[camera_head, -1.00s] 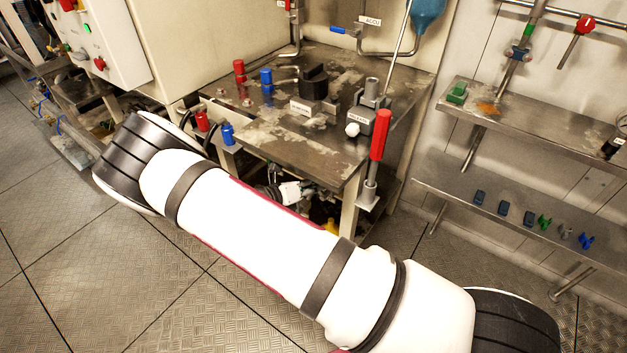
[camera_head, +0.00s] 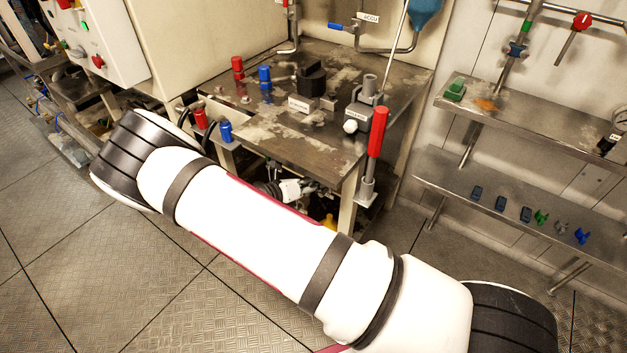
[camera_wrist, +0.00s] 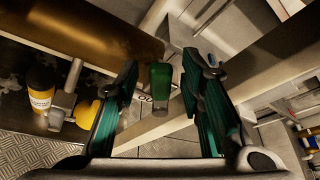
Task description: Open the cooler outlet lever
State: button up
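In the wrist view a green lever handle (camera_wrist: 159,88) stands in the middle, with a partly covered label starting "OU" behind it. I take it for the cooler outlet lever. My gripper (camera_wrist: 160,72) has its two dark and teal fingers apart, one on each side of the handle. A gap shows on both sides, so it is not gripped. How far the handle reaches in between the fingers is hard to tell. In the head view the lever is hidden, and a white and dark part (camera_head: 290,188) beneath the steel table looks like my wrist end.
The steel table (camera_head: 310,140) carries red and blue fittings and stands on legs close to my arm. A red-handled upright lever (camera_head: 378,132) is at its right corner. In the wrist view a yellow-capped bottle (camera_wrist: 41,95) and a yellow knob (camera_wrist: 88,113) lie left of the fingers.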

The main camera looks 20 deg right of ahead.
jog(key=shift+a, duration=0.1)
jog(key=v, duration=1.2)
jog(key=shift+f, duration=0.1)
